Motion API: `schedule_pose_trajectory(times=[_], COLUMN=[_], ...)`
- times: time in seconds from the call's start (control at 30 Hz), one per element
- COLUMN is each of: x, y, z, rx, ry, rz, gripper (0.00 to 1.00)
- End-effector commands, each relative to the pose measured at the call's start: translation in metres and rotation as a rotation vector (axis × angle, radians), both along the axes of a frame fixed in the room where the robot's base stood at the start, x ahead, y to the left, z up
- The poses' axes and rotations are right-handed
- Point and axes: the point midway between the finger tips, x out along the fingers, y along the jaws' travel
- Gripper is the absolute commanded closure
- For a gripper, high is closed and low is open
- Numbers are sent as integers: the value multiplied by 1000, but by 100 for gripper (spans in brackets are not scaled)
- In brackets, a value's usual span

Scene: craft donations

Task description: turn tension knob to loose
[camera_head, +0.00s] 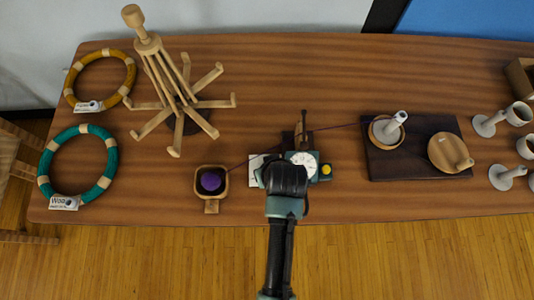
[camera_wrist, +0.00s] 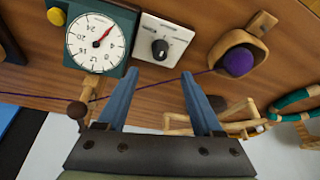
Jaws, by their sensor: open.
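The tension knob (camera_wrist: 160,49) is a black dial on a white panel (camera_wrist: 181,37), seen in the wrist view. The labels around it are too small to read, and I cannot tell its setting. In the head view only part of the white panel (camera_head: 255,165) shows, and my arm hides the knob. My gripper (camera_wrist: 159,73) is open, with its two blue fingers apart. The knob appears just beyond and between the fingertips; I see no contact. In the head view my gripper (camera_head: 287,182) is over the device, beside the gauge.
A round gauge (camera_wrist: 95,41) with a red needle stands next to the panel, by a yellow button (camera_wrist: 57,17). Purple yarn runs from a ball (camera_head: 210,181) in a wooden bowl (camera_head: 212,208) past the device. A wooden swift (camera_head: 172,90) stands left.

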Motion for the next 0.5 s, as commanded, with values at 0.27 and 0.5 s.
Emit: schedule_pose_trajectory(times=[0.27, 0.5], x=[19, 30], y=[5, 8], z=[-45, -73], rx=[1, 0], ry=[0, -1], rz=[1, 1], gripper=[32, 32])
